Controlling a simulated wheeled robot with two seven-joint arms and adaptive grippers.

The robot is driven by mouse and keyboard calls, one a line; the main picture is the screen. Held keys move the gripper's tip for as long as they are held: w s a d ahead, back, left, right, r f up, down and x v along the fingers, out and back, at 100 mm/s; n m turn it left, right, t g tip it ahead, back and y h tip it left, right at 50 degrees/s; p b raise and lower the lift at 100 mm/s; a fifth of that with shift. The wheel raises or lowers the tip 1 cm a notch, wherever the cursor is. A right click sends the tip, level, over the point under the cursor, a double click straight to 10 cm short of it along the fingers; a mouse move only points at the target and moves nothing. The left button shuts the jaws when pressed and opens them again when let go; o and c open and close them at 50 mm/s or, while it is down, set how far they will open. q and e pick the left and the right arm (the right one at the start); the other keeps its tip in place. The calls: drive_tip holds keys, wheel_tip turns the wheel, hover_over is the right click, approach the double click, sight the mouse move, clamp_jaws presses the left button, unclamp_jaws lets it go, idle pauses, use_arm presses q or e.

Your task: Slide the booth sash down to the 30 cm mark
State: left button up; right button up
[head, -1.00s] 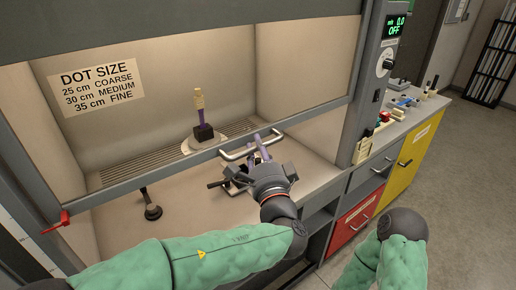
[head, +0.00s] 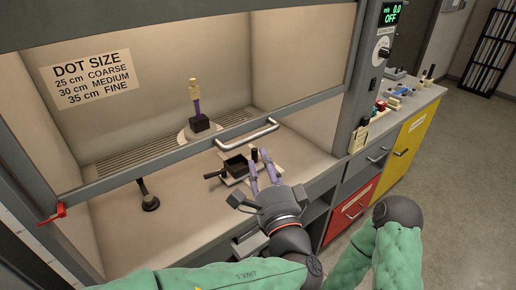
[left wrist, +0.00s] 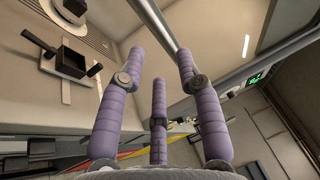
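The booth sash is a clear pane with a grey bottom rail (head: 150,172) and a silver bar handle (head: 247,134). It stands partly raised, with an open gap below the rail. A red pointer (head: 53,214) at the rail's left end lies by a pale scale strip (head: 38,250); its marks are too small to read. My left gripper (head: 262,165) has its purple fingers spread and empty, just below and in front of the handle, apart from it. The spread fingers also show in the left wrist view (left wrist: 160,75). My right gripper is out of view.
A sign (head: 91,78) lists 30 cm as medium. Inside stand a purple and tan specimen (head: 196,105), a black tray (head: 238,165) and a dark stand (head: 148,200). A control panel (head: 388,40) reads OFF. A counter with small items (head: 400,95) is at right.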

use_arm(q)
drive_tip(key=shift+v, duration=1.65)
